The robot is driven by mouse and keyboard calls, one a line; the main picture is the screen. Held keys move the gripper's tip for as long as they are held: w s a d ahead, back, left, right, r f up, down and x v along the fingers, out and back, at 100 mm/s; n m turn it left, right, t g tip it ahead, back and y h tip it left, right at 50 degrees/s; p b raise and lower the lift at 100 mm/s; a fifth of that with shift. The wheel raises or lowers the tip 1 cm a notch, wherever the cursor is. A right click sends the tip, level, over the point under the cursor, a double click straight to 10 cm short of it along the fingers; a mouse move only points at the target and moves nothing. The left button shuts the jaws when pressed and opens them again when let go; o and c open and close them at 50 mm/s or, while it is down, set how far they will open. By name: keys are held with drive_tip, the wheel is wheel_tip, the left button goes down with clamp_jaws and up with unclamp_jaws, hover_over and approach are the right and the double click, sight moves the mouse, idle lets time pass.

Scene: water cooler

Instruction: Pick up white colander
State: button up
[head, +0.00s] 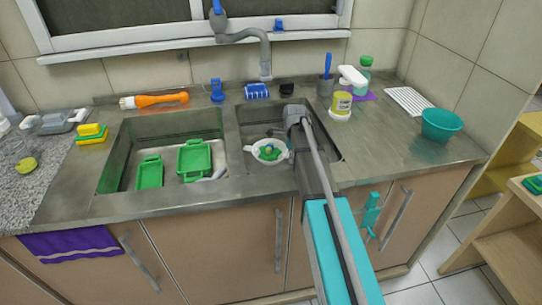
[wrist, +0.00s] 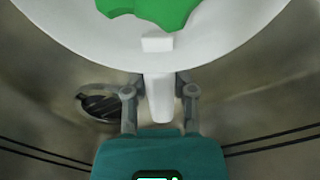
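The white colander (head: 258,156) sits in the right sink basin (head: 240,128), with something green inside it. In the wrist view, the colander (wrist: 75,35) fills the top of the picture, and its white handle (wrist: 159,100) points down towards my gripper (wrist: 160,92).
The left basin holds green containers (head: 194,158). A dark drain (wrist: 102,104) lies left of my gripper. The faucet (head: 265,60) stands behind the basins. A yellow can (head: 341,103) and teal bowl (head: 441,124) stand on the counter at right. Basin walls enclose the colander.

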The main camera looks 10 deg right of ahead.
clamp_jaws()
drive_tip(key=shift+r, duration=0.1)
wheel_tip(320, 180, up, 18)
drive_tip(key=p, duration=1.8)
drive_tip(key=s, duration=1.8)
